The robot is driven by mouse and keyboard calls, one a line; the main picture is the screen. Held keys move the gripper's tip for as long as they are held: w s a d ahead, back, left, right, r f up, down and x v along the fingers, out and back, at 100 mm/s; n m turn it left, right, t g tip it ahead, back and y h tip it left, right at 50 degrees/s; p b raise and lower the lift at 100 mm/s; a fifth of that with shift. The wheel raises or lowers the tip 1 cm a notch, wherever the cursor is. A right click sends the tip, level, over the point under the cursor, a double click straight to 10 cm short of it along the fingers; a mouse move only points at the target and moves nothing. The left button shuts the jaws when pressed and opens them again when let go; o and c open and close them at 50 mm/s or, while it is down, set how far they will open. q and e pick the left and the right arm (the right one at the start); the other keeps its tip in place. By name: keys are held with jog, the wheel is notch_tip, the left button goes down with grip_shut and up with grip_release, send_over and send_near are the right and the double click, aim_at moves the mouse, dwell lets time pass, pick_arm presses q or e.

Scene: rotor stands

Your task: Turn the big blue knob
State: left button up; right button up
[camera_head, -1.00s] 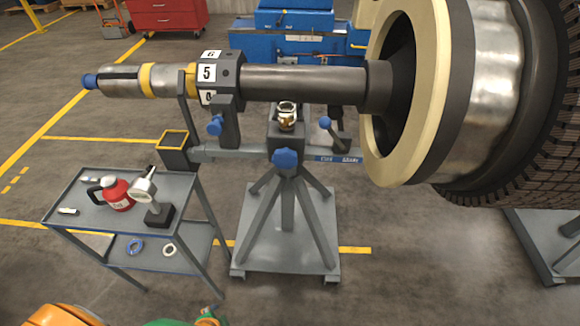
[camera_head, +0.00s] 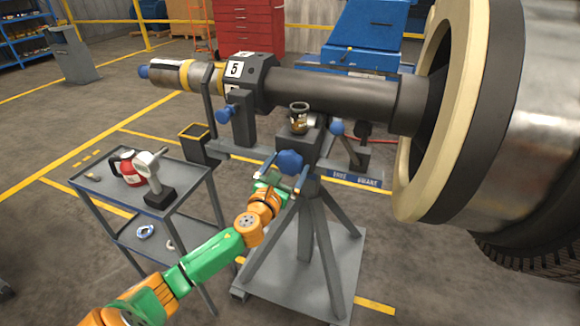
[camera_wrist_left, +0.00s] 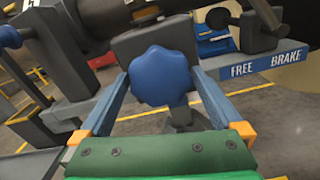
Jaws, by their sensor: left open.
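The big blue knob (camera_head: 290,162) is lobed and sits on the front of the rotor stand (camera_head: 312,225), below a small brass fitting. It also fills the middle of the left wrist view (camera_wrist_left: 162,76). My left gripper (camera_head: 284,173) is open, its two blue fingers on either side of the knob. In the left wrist view the fingers (camera_wrist_left: 160,85) flank the knob, with a small gap visible on the right; whether the left finger touches it I cannot tell. My right gripper is not in view.
A FREE/BRAKE label plate (camera_head: 350,179) lies right of the knob. Smaller blue knobs (camera_head: 226,113) flank it. A grey cart (camera_head: 142,212) with a red jug (camera_head: 130,170) and a lamp-like tool (camera_head: 153,180) stands left. The shaft (camera_head: 330,92) and large wheel (camera_head: 445,130) are above and right.

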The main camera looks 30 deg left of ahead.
pick_arm(q)
jog(key=shift+w, duration=0.25)
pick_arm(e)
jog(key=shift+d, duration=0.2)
pick_arm(q)
jog(key=shift+a, duration=0.1)
jog(key=c, duration=1.1)
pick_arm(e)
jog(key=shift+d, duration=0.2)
pick_arm(q)
jog(key=shift+n, duration=0.3)
